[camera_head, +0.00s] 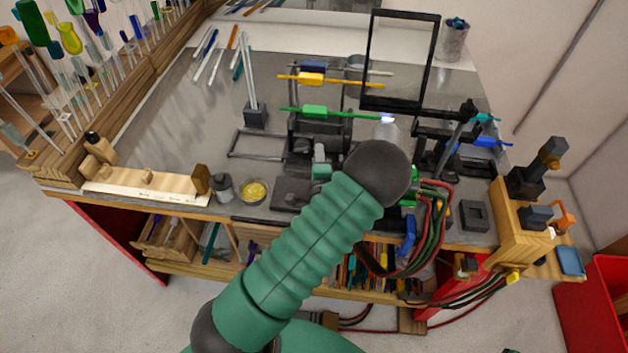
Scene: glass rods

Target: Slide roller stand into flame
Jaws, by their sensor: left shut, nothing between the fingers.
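The dark roller stand (305,128) is near the middle of the bench. A rod with a green sleeve (315,112) lies across it, with its right end close to a small bright flame (388,118) above a pale burner (386,131). A rod with a yellow sleeve (313,79) and one with a blue sleeve (312,67) lie behind. My left gripper (319,152) shows small and grey just in front of the stand, shut and empty. I cannot tell whether it touches the stand. My green arm hides part of the bench. My right gripper is out of view.
A black upright frame (364,60) stands behind the flame. Hoses (433,215) hang at the front right. A dark block (255,115) holding upright rods stands left of the stand. A jar (222,187) and a yellow dish (254,192) sit at the front edge.

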